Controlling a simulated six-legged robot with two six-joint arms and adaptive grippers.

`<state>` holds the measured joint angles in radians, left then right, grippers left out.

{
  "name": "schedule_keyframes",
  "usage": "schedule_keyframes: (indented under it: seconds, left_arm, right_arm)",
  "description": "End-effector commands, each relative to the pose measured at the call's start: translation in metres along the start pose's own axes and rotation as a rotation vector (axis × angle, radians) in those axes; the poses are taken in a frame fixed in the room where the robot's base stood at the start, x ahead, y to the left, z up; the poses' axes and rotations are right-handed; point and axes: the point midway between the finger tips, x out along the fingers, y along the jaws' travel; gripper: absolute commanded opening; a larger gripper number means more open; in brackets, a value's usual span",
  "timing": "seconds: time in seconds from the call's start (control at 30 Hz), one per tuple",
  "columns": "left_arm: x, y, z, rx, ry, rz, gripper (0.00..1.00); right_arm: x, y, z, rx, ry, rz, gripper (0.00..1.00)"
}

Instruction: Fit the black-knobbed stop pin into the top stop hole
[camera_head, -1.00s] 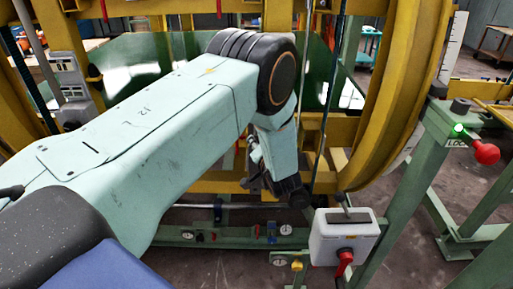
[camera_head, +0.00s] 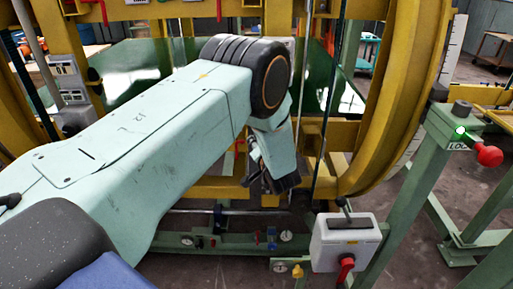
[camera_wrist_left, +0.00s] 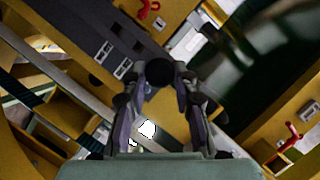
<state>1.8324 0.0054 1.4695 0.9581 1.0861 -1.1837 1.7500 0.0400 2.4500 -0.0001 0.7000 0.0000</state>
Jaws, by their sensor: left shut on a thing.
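My left arm reaches in from the left in the head view, and its wrist hangs down in front of the yellow frame. My left gripper (camera_head: 283,184) is small and partly hidden there. In the left wrist view its two fingers (camera_wrist_left: 162,80) close on a round black knob (camera_wrist_left: 160,72), the head of the stop pin. The knob sits between the fingertips; the pin's shank is hidden behind it. I cannot make out the top stop hole in either view. My right gripper is not in view.
A large yellow ring (camera_head: 395,110) curves to the right of my wrist. A white box with a red handle (camera_head: 346,242) is below right. A green post (camera_head: 418,190) carries a red knob (camera_head: 490,156) and a lit green lamp. Yellow beams (camera_wrist_left: 60,65) cross close behind the gripper.

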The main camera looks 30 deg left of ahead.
Motion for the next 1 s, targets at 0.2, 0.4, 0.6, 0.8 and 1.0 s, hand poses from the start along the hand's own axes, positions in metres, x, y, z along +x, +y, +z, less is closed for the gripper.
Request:
schedule_keyframes:
  seconds: [0.2, 0.4, 0.6, 0.8, 1.0]
  left_arm:
    - [0.005, 0.0, -0.002, -0.001, 0.001, -0.001, 0.0]
    - [0.009, 0.0, -0.004, -0.001, 0.001, 0.0, 0.0]
    - [0.013, 0.0, -0.005, -0.001, 0.001, -0.001, 0.0]
    - [0.017, 0.0, -0.007, -0.001, 0.001, -0.001, 0.0]
    - [0.021, 0.0, -0.008, -0.001, 0.0, -0.001, 0.0]
  right_arm:
    - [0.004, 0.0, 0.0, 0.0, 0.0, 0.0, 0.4]
    - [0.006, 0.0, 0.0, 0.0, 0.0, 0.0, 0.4]
    - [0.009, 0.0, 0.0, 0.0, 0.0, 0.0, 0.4]
    - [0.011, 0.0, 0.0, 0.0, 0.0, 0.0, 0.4]
    - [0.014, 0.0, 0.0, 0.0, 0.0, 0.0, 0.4]
